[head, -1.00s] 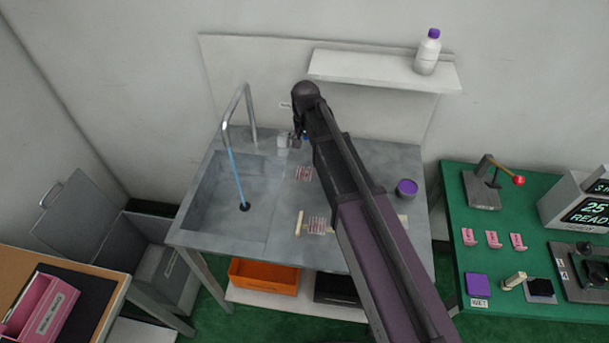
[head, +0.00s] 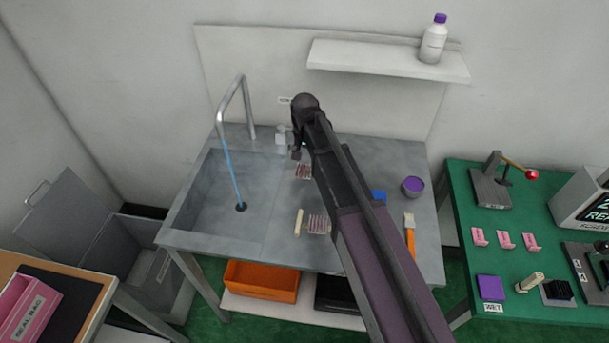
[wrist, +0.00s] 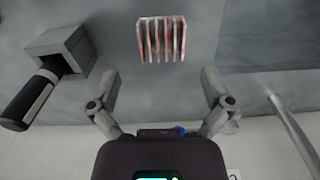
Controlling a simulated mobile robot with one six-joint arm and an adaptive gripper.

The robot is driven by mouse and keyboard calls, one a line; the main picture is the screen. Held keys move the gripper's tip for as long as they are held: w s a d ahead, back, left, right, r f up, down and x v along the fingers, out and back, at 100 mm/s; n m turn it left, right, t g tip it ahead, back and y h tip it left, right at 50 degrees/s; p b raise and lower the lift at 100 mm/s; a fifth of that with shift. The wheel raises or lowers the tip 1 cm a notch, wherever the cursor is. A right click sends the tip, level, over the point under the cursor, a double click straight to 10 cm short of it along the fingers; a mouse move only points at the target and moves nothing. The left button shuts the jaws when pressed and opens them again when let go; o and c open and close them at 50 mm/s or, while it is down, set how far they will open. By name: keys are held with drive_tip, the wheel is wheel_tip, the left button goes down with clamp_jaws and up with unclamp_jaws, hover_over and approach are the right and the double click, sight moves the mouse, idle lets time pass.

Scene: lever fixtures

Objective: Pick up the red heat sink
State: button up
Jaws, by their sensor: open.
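A finned heat sink with red and whitish streaks (head: 303,171) lies on the grey sink counter, right of the basin. It shows in the wrist view (wrist: 162,40) at top centre, fins visible, ahead of the fingertips and apart from them. My gripper (wrist: 160,76) is open and empty, its two fingers spread on either side below the heat sink. In the head view my gripper (head: 298,150) hangs just behind that heat sink, and my arm hides part of the counter. A second finned, pinkish heat sink (head: 318,224) lies nearer the counter's front.
A grey holder (wrist: 62,48) with a dark-handled tool stands left in the wrist view. The basin (head: 215,200) has a running tap. A pale stick (head: 298,222), purple-topped pot (head: 413,186), blue block (head: 378,197) and orange-handled brush (head: 409,235) are on the counter.

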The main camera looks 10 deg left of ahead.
sight(304, 168)
drive_tip(key=shift+f, duration=0.3)
drive_tip(key=shift+a+f+b, duration=0.1)
drive_tip(key=shift+f+b, duration=2.4)
drive_tip(key=shift+b, duration=0.15)
drive_tip(key=c, duration=1.1)
